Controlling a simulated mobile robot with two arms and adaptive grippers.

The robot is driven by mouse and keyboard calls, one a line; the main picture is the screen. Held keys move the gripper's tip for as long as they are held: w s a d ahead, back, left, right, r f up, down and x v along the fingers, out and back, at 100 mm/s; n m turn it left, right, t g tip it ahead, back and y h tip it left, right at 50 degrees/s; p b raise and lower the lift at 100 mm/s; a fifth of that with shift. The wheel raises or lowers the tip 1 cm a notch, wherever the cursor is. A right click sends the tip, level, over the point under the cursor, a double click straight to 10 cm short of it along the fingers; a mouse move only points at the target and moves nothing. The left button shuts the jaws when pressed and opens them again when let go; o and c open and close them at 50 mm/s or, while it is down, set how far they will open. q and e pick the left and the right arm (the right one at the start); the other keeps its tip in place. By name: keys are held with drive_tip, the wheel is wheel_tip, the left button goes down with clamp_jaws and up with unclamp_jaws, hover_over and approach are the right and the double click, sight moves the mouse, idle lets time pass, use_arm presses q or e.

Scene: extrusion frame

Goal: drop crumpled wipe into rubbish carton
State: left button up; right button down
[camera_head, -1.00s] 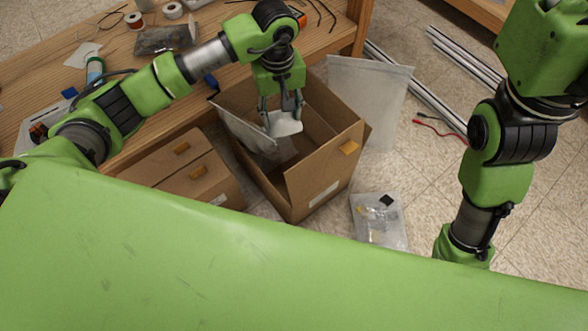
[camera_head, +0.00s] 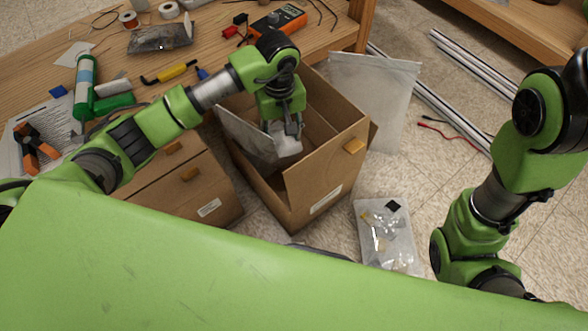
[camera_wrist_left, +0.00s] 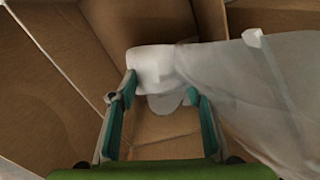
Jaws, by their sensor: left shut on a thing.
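My left gripper (camera_head: 284,130) points down into the open top of the brown rubbish carton (camera_head: 325,175). It is shut on a white crumpled wipe (camera_head: 288,147), which hangs inside the carton's opening. In the left wrist view the wipe (camera_wrist_left: 152,70) shows at the fingertips of the gripper (camera_wrist_left: 158,92), with the carton's brown walls (camera_wrist_left: 60,45) around it. A translucent plastic bag or sheet (camera_head: 243,132) rises at the carton's left side, close to the wipe. My right arm is at the right of the head view, but its gripper is hidden.
A wooden bench (camera_head: 215,45) with tools stands behind and left. Closed cardboard boxes (camera_head: 190,185) sit left of the carton. A clear bag (camera_head: 372,95) stands behind it, and a bag of parts (camera_head: 385,235) lies on the floor at right. Aluminium bars (camera_head: 470,65) lie further back.

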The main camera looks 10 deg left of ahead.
use_arm(q)
drive_tip(key=o, duration=1)
drive_tip(key=shift+o, duration=0.2)
wheel_tip(320, 180, up, 12)
idle(0.4)
